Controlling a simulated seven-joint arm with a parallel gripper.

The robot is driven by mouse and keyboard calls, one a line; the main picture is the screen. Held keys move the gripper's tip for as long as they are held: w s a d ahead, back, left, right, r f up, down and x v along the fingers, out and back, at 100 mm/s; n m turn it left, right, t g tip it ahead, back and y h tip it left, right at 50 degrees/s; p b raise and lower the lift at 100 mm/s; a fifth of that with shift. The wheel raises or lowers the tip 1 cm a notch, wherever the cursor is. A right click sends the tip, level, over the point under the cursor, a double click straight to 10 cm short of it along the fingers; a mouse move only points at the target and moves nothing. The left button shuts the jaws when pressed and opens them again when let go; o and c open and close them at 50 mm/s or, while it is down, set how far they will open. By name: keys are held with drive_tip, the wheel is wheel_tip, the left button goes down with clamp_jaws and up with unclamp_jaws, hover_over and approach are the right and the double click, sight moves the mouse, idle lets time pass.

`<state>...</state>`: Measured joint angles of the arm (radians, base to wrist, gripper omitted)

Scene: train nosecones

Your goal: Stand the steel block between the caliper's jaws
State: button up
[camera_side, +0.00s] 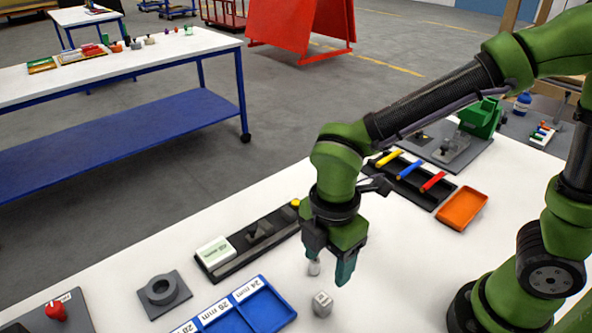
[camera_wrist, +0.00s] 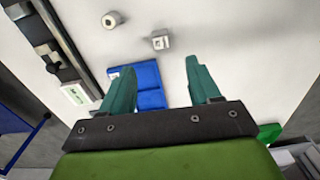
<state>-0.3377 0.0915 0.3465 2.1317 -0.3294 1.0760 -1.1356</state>
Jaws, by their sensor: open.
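The steel block (camera_side: 323,303) is a small grey block standing on the white table in the side view. It also shows in the wrist view (camera_wrist: 161,42), ahead of the fingers. The caliper (camera_side: 258,232) lies on a dark board with a white label and a yellow knob; part of it shows at the left of the wrist view (camera_wrist: 47,42). The gap between its jaws is too small to make out. My gripper (camera_side: 341,276) points down above the table near the block, open and empty. Both teal fingers show apart in the wrist view (camera_wrist: 160,66).
A small round grey piece (camera_side: 314,268) stands near the block. A blue sorting tray (camera_side: 262,308) with size labels and a grey ring fixture (camera_side: 163,290) are at the front left. An orange tray (camera_side: 462,208) and a black tool tray (camera_side: 424,191) lie right. Table between is clear.

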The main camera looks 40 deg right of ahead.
drive_tip(key=d+r+m+t+y, duration=0.1)
drive_tip(key=d+r+m+t, duration=0.2)
drive_tip(key=d+r+m, duration=0.3)
drive_tip(key=s+d+r+m+t+y, duration=0.1)
drive_tip(key=d+r+m+t, duration=0.3)
drive_tip(key=d+m, duration=0.6)
drive_tip(key=r+m, duration=0.1)
drive_tip(key=m, duration=0.5)
drive_tip(key=shift+s+d+r, duration=0.25)
drive_tip(key=shift+d+r, duration=0.05)
drive_tip(key=shift+r, duration=0.05)
